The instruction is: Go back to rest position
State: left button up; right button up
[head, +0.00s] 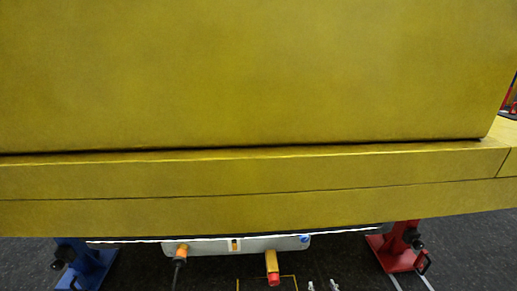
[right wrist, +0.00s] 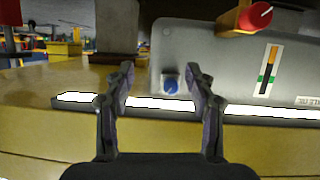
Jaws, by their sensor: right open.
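My right gripper (right wrist: 161,72) is open and empty in the right wrist view, its two dark fingers spread apart. A blue knob (right wrist: 171,87) on a grey panel (right wrist: 205,60) shows between the fingers, beyond them. In the head view, only two small pale tips of the right gripper (head: 322,286) show at the bottom edge, below the panel (head: 255,244) and its blue knob (head: 304,239). The rest of that arm is out of frame. My left gripper is not in view.
A huge yellow boom (head: 250,75) fills most of the head view. Below it stand a blue support (head: 88,265) and a red support (head: 400,246). A red-ended yellow piece (head: 272,266) and an orange fitting (head: 181,251) stick out from the panel. Dark floor shows around.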

pick_arm(q)
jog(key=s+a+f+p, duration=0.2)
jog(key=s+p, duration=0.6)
jog(key=p, duration=0.5)
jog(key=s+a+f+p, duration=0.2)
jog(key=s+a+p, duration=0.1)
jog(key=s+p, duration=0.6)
jog(key=p, duration=0.4)
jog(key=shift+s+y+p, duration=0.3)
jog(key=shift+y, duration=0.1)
pick_arm(e)
jog(key=s+d+f+g, duration=0.1)
jog(key=s+g, duration=0.3)
jog(key=s, duration=0.9)
jog(key=s+d+f+g, duration=0.2)
jog(key=s+f+g, duration=0.2)
jog(key=s, duration=1)
jog(key=s+d+f+g, duration=0.2)
jog(key=s+f+g, duration=0.1)
jog(key=s, duration=1)
jog(key=shift+s+g+h, duration=0.3)
jog(key=shift+g, duration=0.5)
